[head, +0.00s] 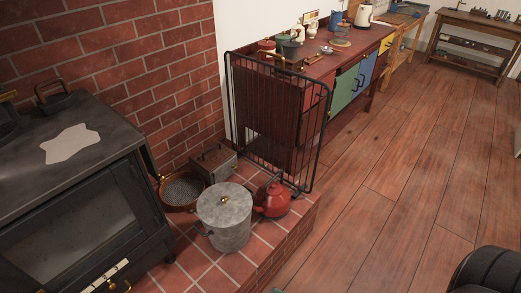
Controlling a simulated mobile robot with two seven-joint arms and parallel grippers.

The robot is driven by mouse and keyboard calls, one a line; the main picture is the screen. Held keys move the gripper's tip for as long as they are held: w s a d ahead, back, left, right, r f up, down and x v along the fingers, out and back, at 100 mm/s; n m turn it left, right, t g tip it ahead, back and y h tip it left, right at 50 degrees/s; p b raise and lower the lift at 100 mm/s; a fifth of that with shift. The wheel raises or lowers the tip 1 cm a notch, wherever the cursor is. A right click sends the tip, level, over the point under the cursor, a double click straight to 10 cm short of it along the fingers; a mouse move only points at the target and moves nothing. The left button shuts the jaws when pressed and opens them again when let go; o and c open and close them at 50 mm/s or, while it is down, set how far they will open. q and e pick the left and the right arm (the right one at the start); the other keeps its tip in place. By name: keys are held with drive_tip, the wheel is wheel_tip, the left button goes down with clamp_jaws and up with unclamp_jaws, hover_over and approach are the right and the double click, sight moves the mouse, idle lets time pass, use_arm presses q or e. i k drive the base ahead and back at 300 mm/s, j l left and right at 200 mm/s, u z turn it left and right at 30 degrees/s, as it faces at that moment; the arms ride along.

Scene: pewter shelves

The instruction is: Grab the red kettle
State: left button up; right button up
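The red kettle (272,199) stands on the brick-tiled hearth (208,276), near its right edge. It is just right of a grey metal lidded bin (224,215) and in front of the black wire fireguard (280,115). The kettle's body and dark handle show; the bin's edge is close beside its left side. Neither of my grippers is in view.
A black stove (75,190) stands at left. A copper pan (182,190) and a metal box (214,161) sit behind the bin. A long dresser (345,60) lies beyond the fireguard. The wooden floor (400,170) right of the hearth is clear, except for a dark rounded object (490,272) at bottom right.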

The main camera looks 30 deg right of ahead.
sight(272, 198)
drive_tip(key=z, duration=1.05)
drive_tip(key=i+l+u, duration=0.1)
drive_tip(key=i+l, duration=0.35)
drive_tip(key=i, duration=0.15)
drive_tip(key=i+l+u, duration=0.1)
drive_tip(key=i+l, duration=0.4)
drive_tip(key=i, duration=0.1)
